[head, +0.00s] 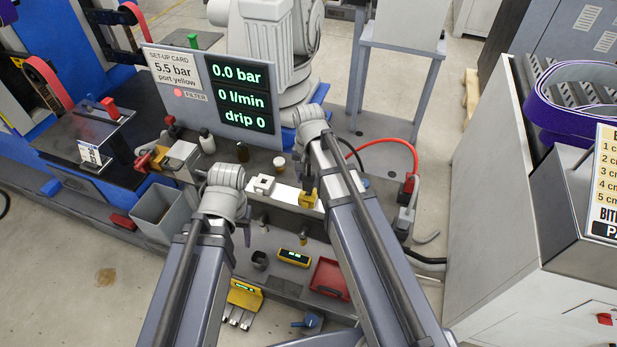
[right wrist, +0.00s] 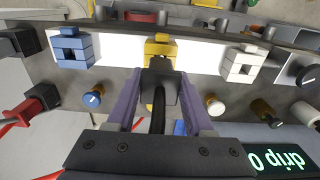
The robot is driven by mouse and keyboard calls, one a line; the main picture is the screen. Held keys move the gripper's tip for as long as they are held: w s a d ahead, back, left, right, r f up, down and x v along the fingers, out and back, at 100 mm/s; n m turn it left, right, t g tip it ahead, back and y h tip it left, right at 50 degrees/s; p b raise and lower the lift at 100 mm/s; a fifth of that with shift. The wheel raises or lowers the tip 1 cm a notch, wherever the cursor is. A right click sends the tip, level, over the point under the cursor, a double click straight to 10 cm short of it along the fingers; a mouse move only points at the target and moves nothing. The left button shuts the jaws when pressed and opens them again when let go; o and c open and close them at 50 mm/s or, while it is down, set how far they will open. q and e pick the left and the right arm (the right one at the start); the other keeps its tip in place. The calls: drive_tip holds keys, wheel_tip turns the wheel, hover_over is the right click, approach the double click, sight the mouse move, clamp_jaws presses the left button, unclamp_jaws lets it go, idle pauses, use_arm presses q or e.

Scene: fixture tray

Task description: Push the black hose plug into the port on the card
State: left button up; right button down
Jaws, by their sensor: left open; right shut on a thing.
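The set-up card (head: 174,70) reads 5.5 bar, port yellow. My right gripper (right wrist: 158,90) is shut on the black hose plug (right wrist: 158,82), with the dark hose running back between its fingers. The plug is right in front of the yellow port (right wrist: 160,46), lined up with its middle; I cannot tell whether it touches or enters it. The yellow port also shows in the head view (head: 308,199), where my forearm hides my right gripper. My left gripper (head: 247,236) is mostly hidden by its own arm; only a dark sliver shows, holding nothing visible.
A blue port (right wrist: 72,46) and a white port (right wrist: 243,63) flank the yellow one on the white strip. Several knobs, such as a blue one (right wrist: 93,97), stand nearby. The display (head: 240,95) reads 0.0 bar, 0 l/min, drip 0. A red tray (head: 330,278) lies in front.

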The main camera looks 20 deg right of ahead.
drive_tip(key=shift+f+b, duration=1.1)
drive_tip(key=shift+f, duration=0.05)
idle(0.5)
drive_tip(key=shift+c, duration=1)
unclamp_jaws()
drive_tip(key=shift+r, duration=0.1)
wheel_tip(320, 180, up, 8)
drive_tip(key=p, duration=0.8)
drive_tip(key=shift+f, duration=0.2)
